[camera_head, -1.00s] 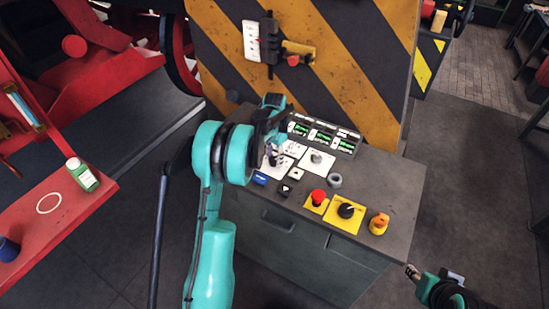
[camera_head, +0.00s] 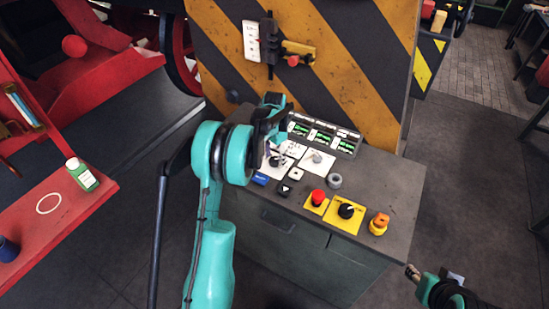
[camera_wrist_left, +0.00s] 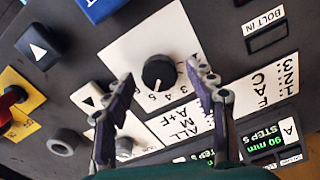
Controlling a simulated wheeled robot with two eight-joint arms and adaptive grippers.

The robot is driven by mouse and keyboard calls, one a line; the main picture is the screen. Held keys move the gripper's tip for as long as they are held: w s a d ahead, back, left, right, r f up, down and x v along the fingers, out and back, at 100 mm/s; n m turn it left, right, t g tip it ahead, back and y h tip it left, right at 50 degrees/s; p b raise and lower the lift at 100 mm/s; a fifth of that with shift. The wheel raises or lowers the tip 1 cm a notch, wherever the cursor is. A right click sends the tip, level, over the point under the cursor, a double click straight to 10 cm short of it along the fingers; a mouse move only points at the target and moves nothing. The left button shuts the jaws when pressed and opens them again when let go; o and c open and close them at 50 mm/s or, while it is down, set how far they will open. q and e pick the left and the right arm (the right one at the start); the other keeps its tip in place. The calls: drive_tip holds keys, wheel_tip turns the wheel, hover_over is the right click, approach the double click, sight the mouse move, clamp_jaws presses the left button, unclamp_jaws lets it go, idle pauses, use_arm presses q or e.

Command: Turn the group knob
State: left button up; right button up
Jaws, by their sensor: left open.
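A black round knob (camera_wrist_left: 158,72) with a white pointer line sits on a white plate (camera_wrist_left: 122,52) with numbers around it. A second knob (camera_head: 317,157) on its own white plate stands to its right in the head view. The frames do not make clear which one is the group knob. My left gripper (camera_wrist_left: 161,73) is open, its two fingertips on either side of the black knob in the wrist view; I cannot tell if they touch it. In the head view my left gripper (camera_head: 275,152) hides most of this knob. My right gripper (camera_head: 414,273) is at the lower right, jaws unclear.
A striped panel (camera_head: 340,60) rises behind. A green bottle (camera_head: 82,174) stands left.

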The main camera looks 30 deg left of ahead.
sight(275, 159)
use_arm(q)
wheel_tip(275, 159, up, 12)
drive_tip(key=shift+f, duration=0.2)
idle(0.5)
